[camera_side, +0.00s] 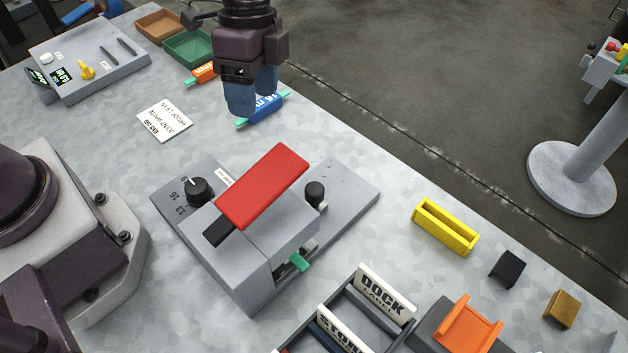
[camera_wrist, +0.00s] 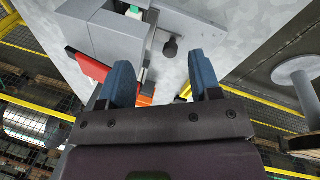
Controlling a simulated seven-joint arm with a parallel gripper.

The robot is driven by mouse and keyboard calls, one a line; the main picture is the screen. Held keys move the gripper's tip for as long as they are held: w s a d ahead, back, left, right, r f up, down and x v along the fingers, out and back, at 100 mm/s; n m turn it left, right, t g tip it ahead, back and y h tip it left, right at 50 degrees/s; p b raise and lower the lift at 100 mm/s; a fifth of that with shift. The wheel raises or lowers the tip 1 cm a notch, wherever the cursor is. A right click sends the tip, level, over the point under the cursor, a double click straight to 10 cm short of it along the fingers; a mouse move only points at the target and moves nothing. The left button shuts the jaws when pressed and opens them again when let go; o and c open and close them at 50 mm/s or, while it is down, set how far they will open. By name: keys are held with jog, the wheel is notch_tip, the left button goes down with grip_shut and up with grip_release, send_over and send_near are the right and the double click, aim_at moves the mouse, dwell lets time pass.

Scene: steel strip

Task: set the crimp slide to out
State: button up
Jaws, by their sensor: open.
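A grey press with a red lever plate (camera_side: 265,187) stands on the table in the middle of the side view. A black round knob (camera_side: 315,193) stands on its base, right of the red plate; I take it for the crimp slide's knob, but its setting cannot be read. The knob also shows in the wrist view (camera_wrist: 170,48), beyond my fingertips. A dial (camera_side: 199,191) with numbers sits at the press's left. My gripper (camera_side: 253,105) is open, behind the press and apart from the knob. Its two blue fingers (camera_wrist: 160,80) stand apart with nothing held between them.
A blue marked piece (camera_side: 262,110) appears just below or behind my fingers; the gap is unclear. An orange piece (camera_side: 203,74) lies near a green tray (camera_side: 188,48). A yellow holder (camera_side: 445,228) and labelled bins (camera_side: 385,296) are to the right and front.

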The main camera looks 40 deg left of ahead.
aim_at(315, 188)
jog(key=w+d+f+m+h, duration=0.2)
jog(key=w+d+m, duration=0.35)
jog(key=m, duration=0.65)
jog(key=shift+g, duration=0.4)
jog(key=x, duration=1.3)
jog(key=shift+s+d+f, duration=0.1)
jog(key=shift+s+d, duration=0.2)
jog(key=shift+s, duration=0.1)
jog(key=shift+c, duration=0.5)
grip_shut()
jog(key=w, duration=1.2)
jog(key=shift+w, duration=0.3)
